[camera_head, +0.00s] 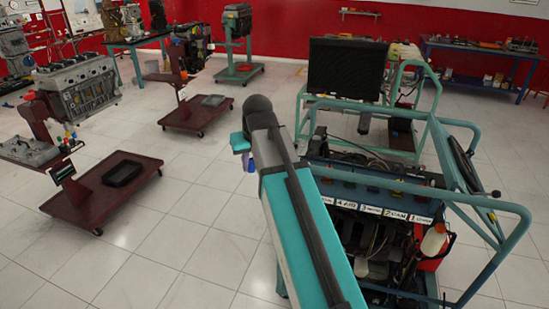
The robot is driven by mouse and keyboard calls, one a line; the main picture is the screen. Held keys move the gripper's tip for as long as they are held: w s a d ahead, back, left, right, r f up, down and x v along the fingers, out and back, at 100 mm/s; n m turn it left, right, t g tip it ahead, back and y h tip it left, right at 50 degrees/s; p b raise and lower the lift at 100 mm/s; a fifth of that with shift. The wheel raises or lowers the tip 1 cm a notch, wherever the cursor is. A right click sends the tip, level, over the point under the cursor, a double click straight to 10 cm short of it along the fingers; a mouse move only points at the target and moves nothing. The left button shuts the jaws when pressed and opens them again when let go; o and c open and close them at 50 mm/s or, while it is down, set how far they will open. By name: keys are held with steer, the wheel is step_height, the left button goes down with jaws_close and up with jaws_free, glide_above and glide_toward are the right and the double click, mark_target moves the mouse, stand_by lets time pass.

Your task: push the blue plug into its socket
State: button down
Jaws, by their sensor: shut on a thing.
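My teal and grey arm (300,215) reaches up through the middle of the view to a dark rounded joint. A teal part of my wrist (240,143) shows just left of that joint, and a small blue patch shows below it against the floor. I cannot tell whether this patch is the blue plug or part of my arm. My gripper's fingers do not show; the arm may hide them. I cannot make out the plug's socket. Small coloured pieces (69,137) sit on the maroon engine stand at the left, too small to identify.
A teal-framed engine trainer (470,203) with a labelled panel stands close on the right. A black monitor (347,69) is behind it. A maroon stand (104,196) with a black tray (123,173) is at the left. Tiled floor is free between stand and arm.

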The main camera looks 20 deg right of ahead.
steer(key=a, duration=0.2)
steer(key=s+a, duration=0.1)
steer(key=a, duration=0.2)
steer(key=shift+s+a, duration=0.15)
steer(key=shift+s, duration=0.05)
